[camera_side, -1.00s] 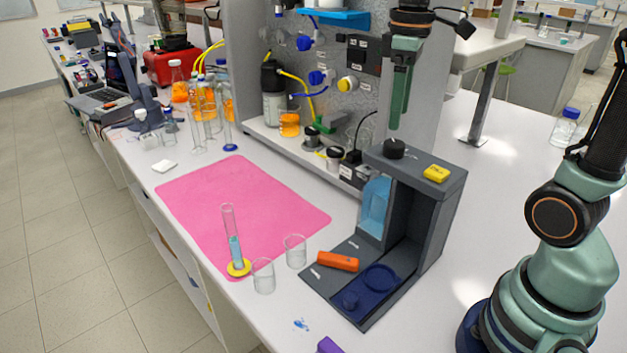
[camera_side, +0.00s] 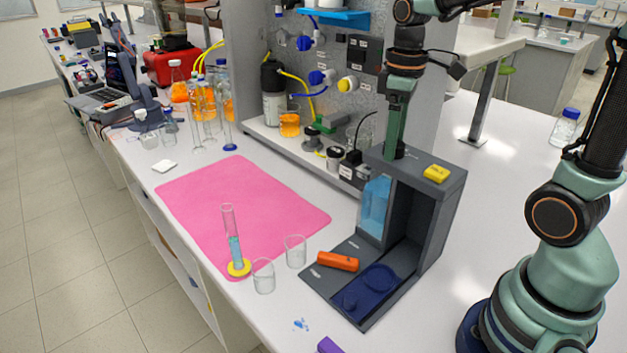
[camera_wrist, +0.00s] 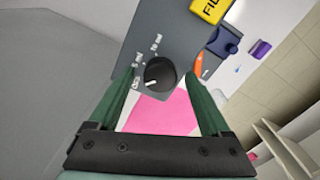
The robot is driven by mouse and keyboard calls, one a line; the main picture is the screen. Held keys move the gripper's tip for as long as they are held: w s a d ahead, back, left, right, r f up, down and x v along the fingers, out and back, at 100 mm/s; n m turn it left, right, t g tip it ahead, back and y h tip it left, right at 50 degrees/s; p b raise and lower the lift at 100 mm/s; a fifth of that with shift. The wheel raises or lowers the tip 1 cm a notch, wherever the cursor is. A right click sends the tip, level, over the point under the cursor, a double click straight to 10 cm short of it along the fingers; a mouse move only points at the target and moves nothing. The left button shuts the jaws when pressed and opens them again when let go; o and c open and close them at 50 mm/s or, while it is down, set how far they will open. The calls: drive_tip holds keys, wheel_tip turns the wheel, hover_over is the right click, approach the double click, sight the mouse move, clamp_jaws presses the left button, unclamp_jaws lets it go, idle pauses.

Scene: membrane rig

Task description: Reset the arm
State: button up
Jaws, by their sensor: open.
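My gripper (camera_side: 396,148) points down over the top of the dark grey dispenser stand (camera_side: 452,195). Its green fingers reach the stand's top in the side view. In the wrist view my gripper (camera_wrist: 164,68) is open, with one finger on each side of the black knob (camera_wrist: 160,76). The knob has a white pointer mark and small labels beside it. I cannot tell whether either finger touches it. In the side view the fingers hide the knob.
A yellow button block (camera_side: 437,173) sits on the stand's top. An orange piece (camera_side: 338,262) lies on its base. Two beakers (camera_side: 296,252) and a cylinder of blue liquid (camera_side: 234,245) stand near the pink mat (camera_side: 235,200). The pegboard wall (camera_side: 350,100) is close behind.

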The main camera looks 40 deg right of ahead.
wheel_tip(320, 180, up, 12)
wheel_tip(320, 180, down, 13)
drive_tip(key=shift+r, duration=0.15)
drive_tip(key=shift+r+m, duration=0.2)
drive_tip(key=shift+m, duration=0.3)
drive_tip(key=m, duration=0.3)
drive_tip(key=shift+m, duration=0.3)
drive_tip(key=m, duration=0.5)
wheel_tip(320, 180, up, 12)
drive_tip(key=shift+m, duration=0.3)
